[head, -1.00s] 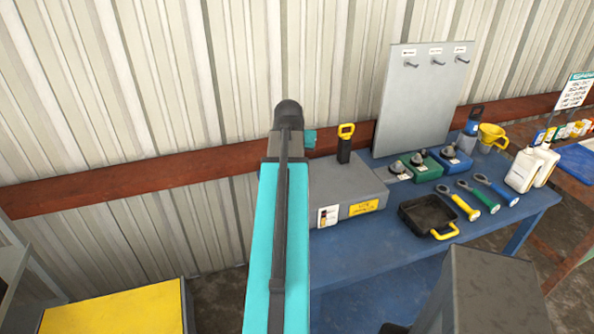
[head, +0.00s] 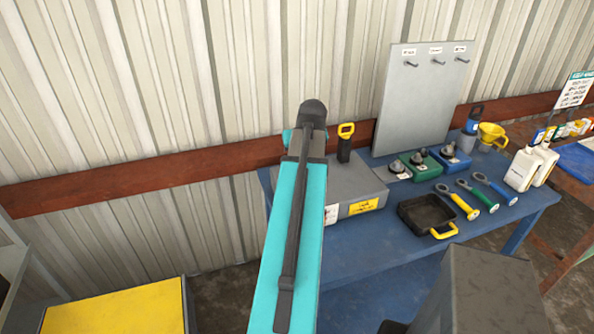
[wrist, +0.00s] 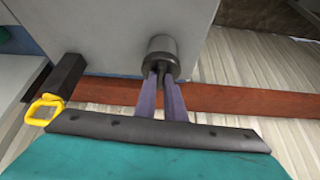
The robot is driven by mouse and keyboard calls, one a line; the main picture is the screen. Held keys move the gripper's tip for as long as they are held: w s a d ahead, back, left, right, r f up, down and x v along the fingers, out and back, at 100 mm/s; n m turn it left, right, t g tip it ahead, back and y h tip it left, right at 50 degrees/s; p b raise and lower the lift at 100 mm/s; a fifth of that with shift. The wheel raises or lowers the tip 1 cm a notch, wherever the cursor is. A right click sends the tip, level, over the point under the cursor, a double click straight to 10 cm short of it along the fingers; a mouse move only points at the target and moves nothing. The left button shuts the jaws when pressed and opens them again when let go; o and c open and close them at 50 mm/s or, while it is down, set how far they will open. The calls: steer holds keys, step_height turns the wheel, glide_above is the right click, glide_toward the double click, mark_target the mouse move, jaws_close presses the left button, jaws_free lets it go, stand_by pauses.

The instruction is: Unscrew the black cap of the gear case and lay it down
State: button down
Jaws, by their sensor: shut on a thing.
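The grey gear case (head: 345,190) sits on the blue bench, partly hidden behind my arm in the head view. It also shows as a grey surface in the wrist view (wrist: 110,35). The round black cap (wrist: 162,57) is at the fingertips of my gripper (wrist: 162,78), which is shut on it. The cap overlaps the edge of the case in the wrist view; I cannot tell whether it touches the case. The head view hides the gripper and cap behind my teal arm.
A black post with a yellow handle (head: 346,142) stands at the case. A black pan (head: 427,214), several hand tools (head: 458,205) and small green and blue blocks (head: 423,166) lie to the right. A grey peg board (head: 425,95) stands behind. The bench front has clear room.

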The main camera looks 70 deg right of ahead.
steer(key=shift+s+f+n, duration=0.15)
steer(key=shift+f+n, duration=0.1)
steer(key=shift+n, duration=0.15)
steer(key=shift+r+p, duration=0.45)
steer(key=shift+r, duration=0.3)
steer(key=shift+r+p, duration=0.6)
steer(key=shift+r, duration=0.45)
steer(key=shift+r+p, duration=1.3)
steer(key=shift+r, duration=1.1)
